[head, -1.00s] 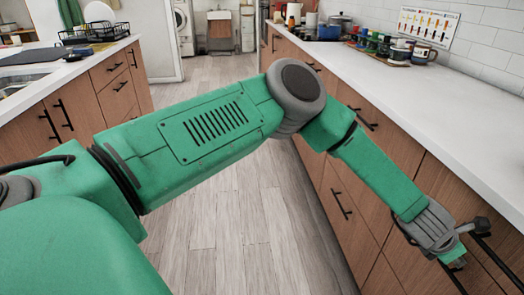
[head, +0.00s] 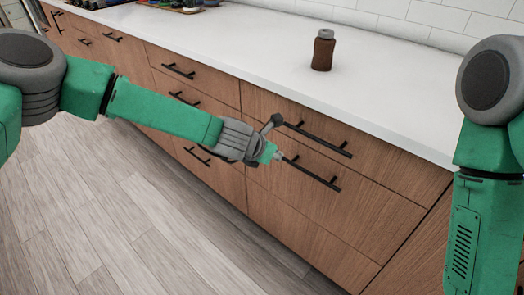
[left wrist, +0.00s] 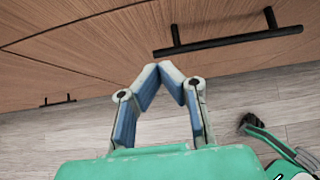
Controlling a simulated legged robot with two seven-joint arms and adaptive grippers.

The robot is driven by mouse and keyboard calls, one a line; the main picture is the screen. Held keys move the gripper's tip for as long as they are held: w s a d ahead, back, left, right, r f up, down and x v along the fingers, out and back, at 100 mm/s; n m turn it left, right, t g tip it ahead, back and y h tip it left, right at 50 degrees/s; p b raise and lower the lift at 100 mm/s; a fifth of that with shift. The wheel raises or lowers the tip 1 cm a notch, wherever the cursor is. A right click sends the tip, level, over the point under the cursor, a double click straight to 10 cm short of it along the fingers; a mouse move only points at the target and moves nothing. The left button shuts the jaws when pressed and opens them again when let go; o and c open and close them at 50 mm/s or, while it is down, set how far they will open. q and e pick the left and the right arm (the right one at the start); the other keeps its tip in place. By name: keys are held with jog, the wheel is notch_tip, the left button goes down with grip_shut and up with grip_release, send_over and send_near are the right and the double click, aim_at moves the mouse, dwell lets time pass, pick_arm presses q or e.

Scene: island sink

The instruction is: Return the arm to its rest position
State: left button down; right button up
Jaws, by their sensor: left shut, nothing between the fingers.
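My left arm comes in from the left in the head view and reaches out in front of the wooden drawer fronts. Its gripper (head: 275,153) is near the dark drawer handles; I cannot tell from the head view whether it touches one. In the left wrist view the two fingers (left wrist: 170,70) meet at their tips, shut with nothing between them. A dark bar handle lies beyond the fingertips there, apart from them in the picture. My right arm stands at the right edge of the head view, and its gripper is out of the picture.
A brown bottle with a grey cap (head: 323,50) stands on the white counter (head: 260,45). Drawer fronts (head: 300,215) with protruding black handles (head: 318,139) run below the counter. The wooden floor (head: 90,215) at lower left is clear.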

pick_arm(q)
jog(key=v, duration=0.6)
jog(key=s+a+f+m+g+y, duration=0.1)
jog(key=s+a+f+m+g, duration=0.15)
jog(key=s+f+m, duration=0.55)
jog(key=s+a+f+m+g+y, duration=0.1)
jog(key=s+a+f+m, duration=0.3)
jog(key=s+f+m, duration=0.45)
jog(key=s+a+m+g+y, duration=0.3)
jog(key=s+a+m, duration=1)
jog(key=s+a, duration=0.5)
jog(key=shift+s+f+p, duration=0.4)
jog(key=shift+s, duration=0.85)
